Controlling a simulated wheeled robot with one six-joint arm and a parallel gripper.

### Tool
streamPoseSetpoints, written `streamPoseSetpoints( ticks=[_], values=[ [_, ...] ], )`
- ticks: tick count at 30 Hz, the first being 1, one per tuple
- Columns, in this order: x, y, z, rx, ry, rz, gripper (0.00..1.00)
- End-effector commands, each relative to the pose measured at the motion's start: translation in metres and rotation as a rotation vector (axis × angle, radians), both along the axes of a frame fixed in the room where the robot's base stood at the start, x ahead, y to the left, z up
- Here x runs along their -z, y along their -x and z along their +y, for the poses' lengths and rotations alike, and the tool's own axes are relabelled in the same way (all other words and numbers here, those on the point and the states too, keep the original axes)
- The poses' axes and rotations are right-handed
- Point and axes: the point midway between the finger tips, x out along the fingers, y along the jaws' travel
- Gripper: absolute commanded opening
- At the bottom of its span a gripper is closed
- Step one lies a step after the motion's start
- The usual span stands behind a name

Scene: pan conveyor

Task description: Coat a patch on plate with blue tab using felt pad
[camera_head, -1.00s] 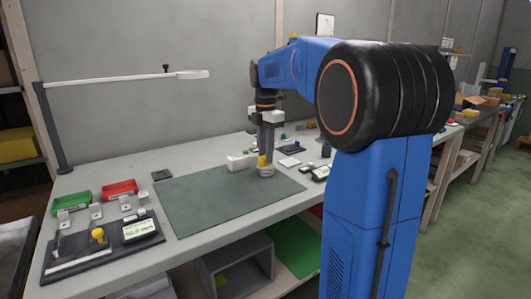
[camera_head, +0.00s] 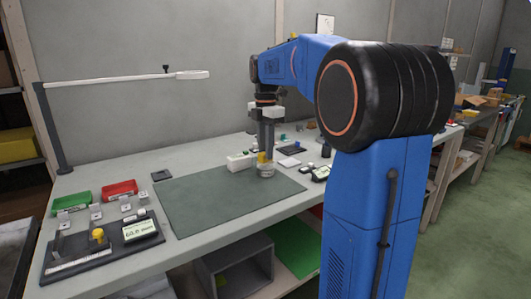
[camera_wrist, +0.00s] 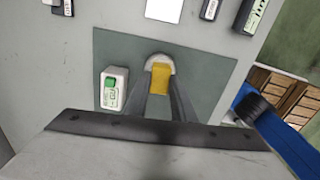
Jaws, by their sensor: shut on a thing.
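My gripper (camera_wrist: 160,92) is shut on a yellow grip (camera_wrist: 160,77), which also shows in the head view (camera_head: 262,158). I take it to be the felt pad's handle. A pale rounded piece (camera_wrist: 160,62) shows just beyond it, low over the green mat (camera_head: 205,205). I cannot tell whether it touches the mat. Several small metal plates, one of them here (camera_head: 96,212), stand at the left of the bench. Their tab colours are too small to tell, so I cannot pick out the blue-tabbed plate. The pad's felt face is hidden.
A white box with a green button (camera_wrist: 113,90) stands left of my gripper. A black tray (camera_head: 82,262) at the left holds a yellow-knobbed tool (camera_head: 99,236) and a display (camera_head: 139,231). Green (camera_head: 72,201) and red (camera_head: 120,189) bins stand behind. The mat's left part is clear.

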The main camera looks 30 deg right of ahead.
Motion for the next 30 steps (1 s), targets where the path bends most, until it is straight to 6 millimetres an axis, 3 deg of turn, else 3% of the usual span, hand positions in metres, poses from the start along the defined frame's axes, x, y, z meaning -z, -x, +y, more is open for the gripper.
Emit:
streamPoseSetpoints(
  ticks=[21,30],
  values=[
    [-0.047,0.000,0.000,0.000,0.001,-0.003,0.05],
    [-0.054,0.000,0.000,0.000,0.000,-0.001,0.05]
  ],
)
